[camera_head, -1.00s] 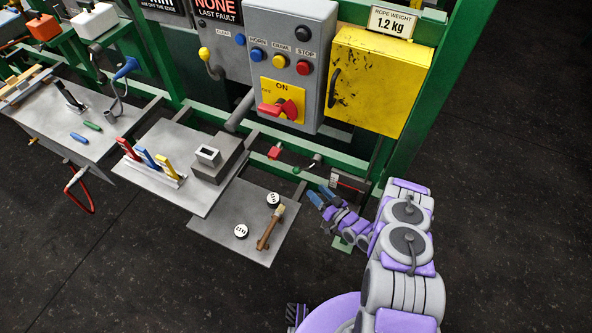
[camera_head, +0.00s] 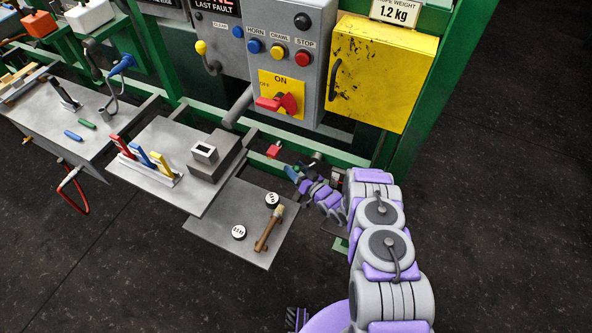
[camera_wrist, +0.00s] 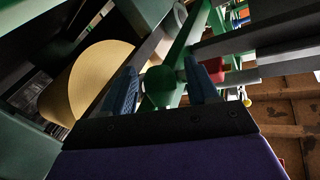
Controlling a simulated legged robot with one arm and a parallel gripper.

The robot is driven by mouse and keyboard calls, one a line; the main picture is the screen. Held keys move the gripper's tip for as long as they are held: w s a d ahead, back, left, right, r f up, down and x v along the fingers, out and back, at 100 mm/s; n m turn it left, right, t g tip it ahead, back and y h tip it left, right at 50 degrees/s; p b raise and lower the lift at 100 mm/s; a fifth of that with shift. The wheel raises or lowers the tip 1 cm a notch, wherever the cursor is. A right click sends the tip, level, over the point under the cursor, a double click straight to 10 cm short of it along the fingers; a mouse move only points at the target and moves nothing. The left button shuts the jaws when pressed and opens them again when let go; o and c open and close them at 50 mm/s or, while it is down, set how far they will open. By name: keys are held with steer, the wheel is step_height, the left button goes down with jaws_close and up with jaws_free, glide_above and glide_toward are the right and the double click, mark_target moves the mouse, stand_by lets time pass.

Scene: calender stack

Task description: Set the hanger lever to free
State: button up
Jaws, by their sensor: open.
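A short lever with a red grip (camera_head: 274,150) sticks out from the lower green rail, below the grey control box. A red part also shows in the wrist view (camera_wrist: 211,70), to the right of my fingers. I cannot read any label that marks either as the hanger lever. My gripper (camera_head: 297,179) is at the rail, right of and below the red grip. In the wrist view its two blue fingers (camera_wrist: 163,89) stand apart, with a green rounded part (camera_wrist: 161,82) showing between and beyond them. Contact cannot be told. My arm hides some of the rail.
The control box (camera_head: 287,60) has a red rotary switch (camera_head: 280,103). A yellow cabinet (camera_head: 383,72) hangs to its right. A shelf with red, blue and yellow handles (camera_head: 142,160) and a lower plate (camera_head: 222,228) lie left of my gripper. The floor at right is clear.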

steer(key=shift+d, duration=0.1)
jaws_close()
stand_by(0.4)
